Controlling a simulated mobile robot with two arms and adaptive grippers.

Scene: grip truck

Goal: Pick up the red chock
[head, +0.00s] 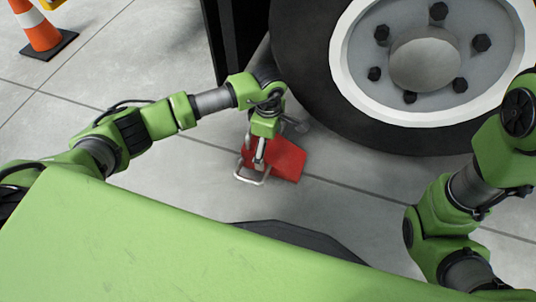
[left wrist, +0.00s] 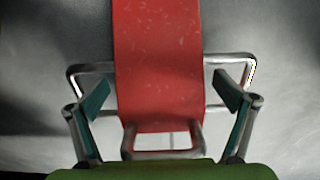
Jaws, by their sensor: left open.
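The red chock (head: 287,158) lies on the floor beside the truck wheel, with a metal tube handle (head: 250,180) at its near side. My left gripper (head: 259,158) points down over the handle side of the chock. In the left wrist view the chock (left wrist: 160,60) runs up the middle, with a metal loop (left wrist: 162,140) at its lower end. The fingers of my left gripper (left wrist: 161,97) stand apart on either side of it, with gaps between the teal pads and the red body. My right arm shows at the right, but its gripper is out of view.
The truck wheel (head: 425,60) with its black tyre stands just behind and right of the chock. A dark upright part (head: 228,40) is left of the tyre. An orange cone (head: 38,28) stands at the far left. The grey floor (head: 130,60) at the left is mostly clear.

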